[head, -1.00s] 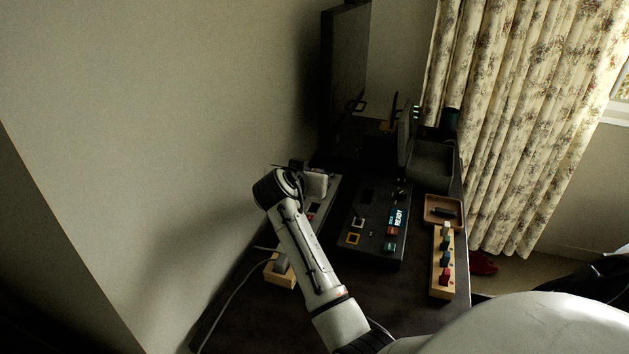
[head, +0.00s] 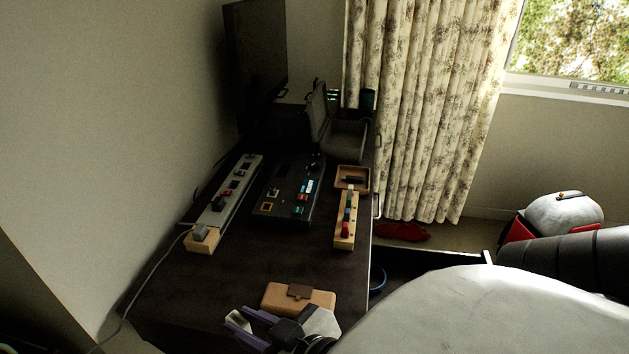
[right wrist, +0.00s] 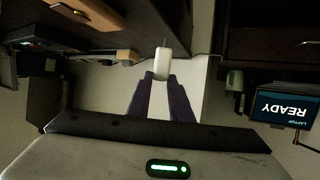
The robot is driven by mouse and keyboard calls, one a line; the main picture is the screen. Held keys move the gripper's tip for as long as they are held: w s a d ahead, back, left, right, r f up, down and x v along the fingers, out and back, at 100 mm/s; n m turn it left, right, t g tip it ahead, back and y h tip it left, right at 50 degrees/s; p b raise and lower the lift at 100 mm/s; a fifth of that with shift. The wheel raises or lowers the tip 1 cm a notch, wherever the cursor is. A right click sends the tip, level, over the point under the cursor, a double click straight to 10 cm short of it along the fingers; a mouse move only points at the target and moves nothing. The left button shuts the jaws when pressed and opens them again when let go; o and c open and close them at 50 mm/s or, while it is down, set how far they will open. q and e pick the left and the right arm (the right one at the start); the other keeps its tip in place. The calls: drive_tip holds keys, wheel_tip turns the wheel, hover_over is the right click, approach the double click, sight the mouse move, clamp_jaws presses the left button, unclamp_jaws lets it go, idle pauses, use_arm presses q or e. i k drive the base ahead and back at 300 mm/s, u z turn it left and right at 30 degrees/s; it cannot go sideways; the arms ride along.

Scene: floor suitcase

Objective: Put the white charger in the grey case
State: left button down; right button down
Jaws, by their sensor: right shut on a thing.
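The white charger (right wrist: 148,62) is between the purple fingertips of my right gripper (right wrist: 155,78) in the right wrist view, with its dark prong end pointing away from the palm. In the head view, my right gripper (head: 240,323) is low at the near end of the dark desk, shut on the charger (head: 232,320), which shows as a small white patch. The grey case (head: 347,141) appears to be the open box with a raised lid at the back right of the desk. Its inside is mostly hidden. My left gripper is not in view.
A tan box with a brown clasp (head: 298,298) lies close beside my right gripper. A grey power strip (head: 225,203), a dark panel (head: 286,192) and a wooden block with coloured pegs (head: 346,222) occupy the middle. The desk's front-left surface (head: 210,285) is clear.

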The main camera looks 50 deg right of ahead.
sight(349, 155)
drive_tip(key=k, duration=0.95)
drive_tip(key=z, duration=3.3)
drive_tip(key=i, duration=3.8)
drive_tip(key=u, duration=4.3)
drive_tip(key=i, duration=0.6)
